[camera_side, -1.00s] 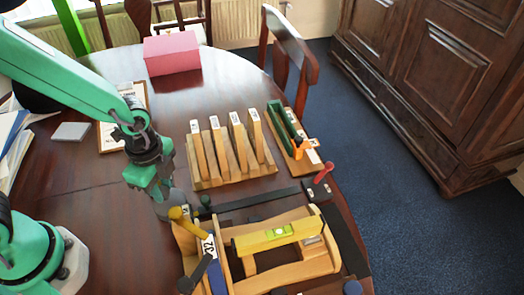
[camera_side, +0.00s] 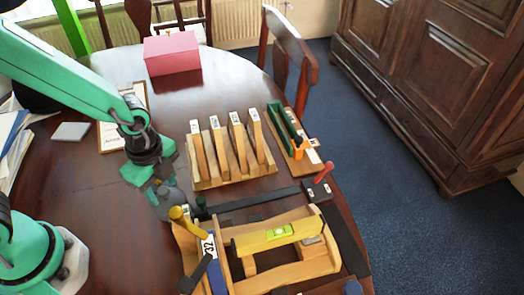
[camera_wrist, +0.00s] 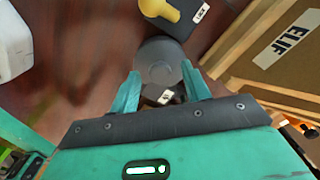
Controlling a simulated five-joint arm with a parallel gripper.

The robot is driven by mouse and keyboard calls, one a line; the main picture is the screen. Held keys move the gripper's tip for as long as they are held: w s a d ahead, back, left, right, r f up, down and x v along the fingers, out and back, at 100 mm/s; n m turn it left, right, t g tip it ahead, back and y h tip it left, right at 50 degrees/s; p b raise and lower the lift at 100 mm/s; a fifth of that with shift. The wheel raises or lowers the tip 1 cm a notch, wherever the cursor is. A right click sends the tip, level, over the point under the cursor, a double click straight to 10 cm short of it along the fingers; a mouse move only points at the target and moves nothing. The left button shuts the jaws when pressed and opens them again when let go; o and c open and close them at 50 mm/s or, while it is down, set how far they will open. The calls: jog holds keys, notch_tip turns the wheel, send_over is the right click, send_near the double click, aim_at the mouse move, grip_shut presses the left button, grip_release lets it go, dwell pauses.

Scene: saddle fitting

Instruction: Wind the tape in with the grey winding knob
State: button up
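The grey winding knob (camera_wrist: 160,62) is a round disc near the upper middle of the wrist view. It also shows in the side view (camera_side: 166,206), partly hidden under my gripper. My gripper (camera_wrist: 161,72) has one finger on each side of the knob, and the tips appear to touch its rim, so it looks shut on it. In the side view my gripper (camera_side: 160,190) is low over the knob. The dark tape (camera_side: 255,199) lies stretched across the table from beside the knob to a dark block with a red handle (camera_side: 325,171).
A yellow knob (camera_side: 178,213) is close to the right of my gripper. A wooden frame with a yellow level (camera_side: 265,239) stands at the front. A wooden rack (camera_side: 230,174) of upright slats stands behind the tape.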

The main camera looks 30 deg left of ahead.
aim_at(162, 190)
dwell(0.3)
jog(key=shift+r, duration=3.9)
jog(key=s+a+r+n+t, duration=0.2)
jog(key=a+r+n, duration=0.4)
jog(key=n, duration=0.3)
jog(key=s+a+r+n+t, duration=0.2)
jog(key=a+r+n, duration=0.4)
jog(key=n, duration=0.3)
jog(key=shift+t, duration=0.8)
